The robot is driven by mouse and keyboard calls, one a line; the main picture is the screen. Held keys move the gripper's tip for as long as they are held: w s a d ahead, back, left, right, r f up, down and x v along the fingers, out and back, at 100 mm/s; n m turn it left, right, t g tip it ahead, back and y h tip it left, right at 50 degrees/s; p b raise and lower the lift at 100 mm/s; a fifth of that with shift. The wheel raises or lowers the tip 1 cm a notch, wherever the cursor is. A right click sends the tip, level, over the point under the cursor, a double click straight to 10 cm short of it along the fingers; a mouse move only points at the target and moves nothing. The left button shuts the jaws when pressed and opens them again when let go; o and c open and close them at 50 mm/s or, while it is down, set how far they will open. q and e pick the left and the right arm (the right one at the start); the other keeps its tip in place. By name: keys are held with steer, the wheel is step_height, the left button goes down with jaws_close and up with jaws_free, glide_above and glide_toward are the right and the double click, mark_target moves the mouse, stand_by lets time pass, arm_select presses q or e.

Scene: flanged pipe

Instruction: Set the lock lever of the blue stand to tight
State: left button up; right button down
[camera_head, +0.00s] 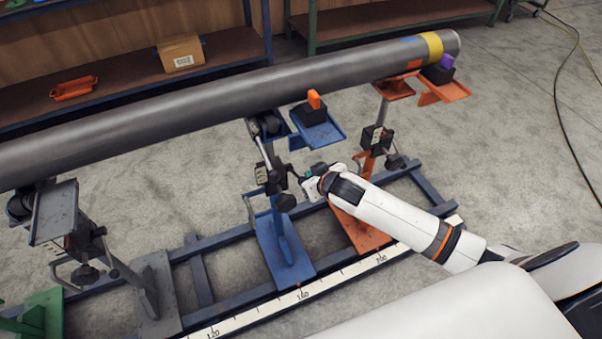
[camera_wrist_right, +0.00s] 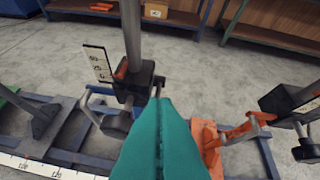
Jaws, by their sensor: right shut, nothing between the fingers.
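The blue stand (camera_head: 285,250) stands on the floor rails under the grey pipe, with a blue tray (camera_head: 320,133) at its top. Its black clamp block (camera_head: 272,178) sits on the column and also shows in the wrist view (camera_wrist_right: 141,82). A small dark lever (camera_wrist_right: 158,82) sticks out on the block's right side, partly hidden by my fingers. My right gripper (camera_head: 297,176) is shut and empty, its teal fingertips (camera_wrist_right: 160,103) close to this lever. I cannot tell whether they touch. The lever's setting cannot be read. My left gripper is out of view.
The grey pipe (camera_head: 200,104) runs above the stands. An orange stand (camera_head: 360,228) is right of the blue one, below my right arm; a grey stand (camera_head: 157,290) is at the left. Shelves line the back wall.

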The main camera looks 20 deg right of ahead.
mark_target(301, 177)
steer(key=r, duration=0.1)
steer(key=a+r, duration=0.1)
steer(key=r, duration=0.1)
steer(key=shift+w+r, duration=0.1)
steer(key=shift+r, duration=0.15)
steer(key=shift+w, duration=0.1)
steer(key=w+f, duration=0.1)
steer(key=f, duration=0.1)
steer(key=w+f, duration=0.2)
steer(key=f, duration=0.1)
steer(key=w+f, duration=0.2)
steer(key=shift+w+f, duration=0.15)
steer(key=shift+f, duration=0.2)
steer(key=shift+s+f, duration=0.25)
steer(key=shift+s, duration=0.1)
